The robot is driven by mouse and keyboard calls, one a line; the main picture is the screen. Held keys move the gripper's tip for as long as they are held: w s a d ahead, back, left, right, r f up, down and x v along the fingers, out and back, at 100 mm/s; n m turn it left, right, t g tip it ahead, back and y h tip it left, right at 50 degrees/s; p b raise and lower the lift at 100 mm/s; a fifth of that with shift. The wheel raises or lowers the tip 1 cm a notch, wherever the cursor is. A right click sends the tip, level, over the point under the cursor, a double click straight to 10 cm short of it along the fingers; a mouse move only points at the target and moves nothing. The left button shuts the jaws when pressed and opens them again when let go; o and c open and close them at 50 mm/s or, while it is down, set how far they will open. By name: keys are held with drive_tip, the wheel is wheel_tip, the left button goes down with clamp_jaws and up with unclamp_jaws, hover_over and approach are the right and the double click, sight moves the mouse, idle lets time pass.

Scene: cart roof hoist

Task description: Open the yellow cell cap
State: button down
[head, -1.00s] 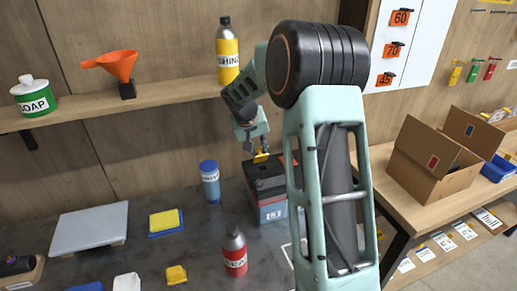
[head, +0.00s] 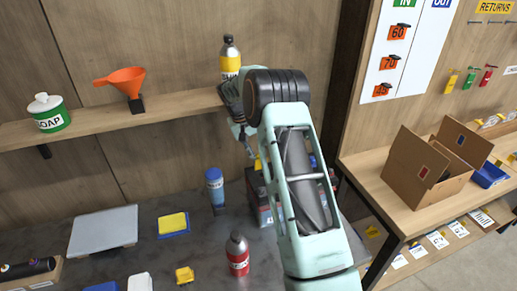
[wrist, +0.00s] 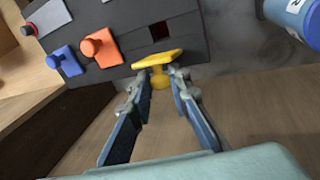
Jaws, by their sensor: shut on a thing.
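The yellow cell cap (wrist: 158,60) is in my gripper (wrist: 161,76) in the wrist view. My gripper is shut on its knob, and its flat plate points away from me. The cap is off the battery (wrist: 200,42), and a square opening (wrist: 160,31) with a dark red inside shows beyond it. An orange cap (wrist: 101,48) and a blue cap (wrist: 65,61) sit on the battery to the left. In the head view the yellow cap (head: 258,164) shows just above the battery (head: 262,208), which my arm partly hides.
A blue bottle (head: 214,186) stands close left of the battery. A red bottle (head: 237,254) stands in front. A shelf (head: 165,106) carries a yellow bottle (head: 230,60), a funnel (head: 127,80) and a soap jar (head: 49,112). The bench (head: 150,252) has bare patches between things.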

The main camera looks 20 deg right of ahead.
drive_tip(key=shift+w, duration=0.15)
idle(0.3)
drive_tip(key=c, duration=1.8)
unclamp_jaws()
drive_tip(key=shift+f+b, duration=0.15)
drive_tip(key=shift+b, duration=0.3)
